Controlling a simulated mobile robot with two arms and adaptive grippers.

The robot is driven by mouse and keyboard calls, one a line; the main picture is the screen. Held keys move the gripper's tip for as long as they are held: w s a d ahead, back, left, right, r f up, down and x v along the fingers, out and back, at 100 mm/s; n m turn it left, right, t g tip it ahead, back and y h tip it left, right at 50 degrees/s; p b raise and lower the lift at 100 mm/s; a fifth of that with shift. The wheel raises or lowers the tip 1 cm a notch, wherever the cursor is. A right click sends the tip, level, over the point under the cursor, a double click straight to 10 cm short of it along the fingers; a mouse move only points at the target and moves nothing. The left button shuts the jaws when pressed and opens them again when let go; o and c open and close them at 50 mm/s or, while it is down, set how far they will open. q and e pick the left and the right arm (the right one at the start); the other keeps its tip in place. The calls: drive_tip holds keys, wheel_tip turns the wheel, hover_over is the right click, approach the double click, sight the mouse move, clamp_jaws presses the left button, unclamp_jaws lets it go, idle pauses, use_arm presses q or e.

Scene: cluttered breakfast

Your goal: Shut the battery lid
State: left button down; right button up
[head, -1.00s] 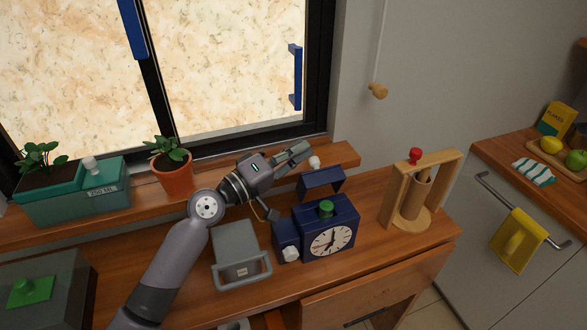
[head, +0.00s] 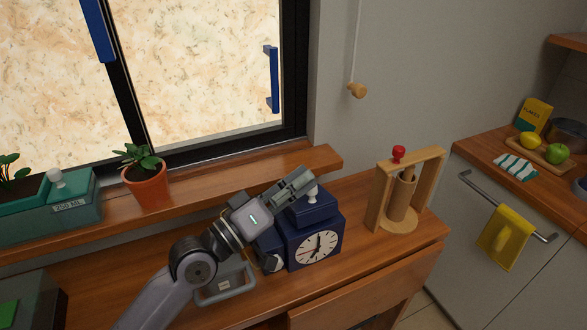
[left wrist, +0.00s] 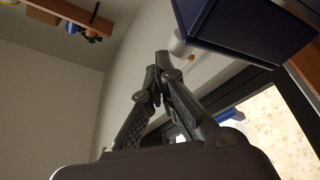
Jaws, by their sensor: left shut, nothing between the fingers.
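The dark blue clock (head: 297,242) with a white dial stands on the wooden table. Its blue battery lid (head: 314,211), with a white knob (head: 312,193), lies down over the top, and no green shows beneath it. I cannot tell whether it sits fully flush. My left gripper (head: 305,178) is shut and empty, just above and behind the lid, close to the knob. In the left wrist view the shut fingertips (left wrist: 160,62) are beside the white knob (left wrist: 178,44), below the blue lid (left wrist: 245,25). I cannot tell whether they touch. My right gripper is out of view.
A wooden frame (head: 377,200) with a red knob stands right of the clock. A potted plant (head: 148,186) and a teal planter (head: 70,212) stand on the sill.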

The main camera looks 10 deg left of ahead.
sight(305, 217)
use_arm(q)
drive_tip(key=shift+s+d+f, duration=0.35)
drive_tip(key=shift+s+f, duration=0.05)
drive_tip(key=shift+s, duration=0.15)
drive_tip(key=shift+s+d+f, duration=0.35)
drive_tip(key=shift+s+f, duration=0.05)
drive_tip(key=shift+s, duration=0.1)
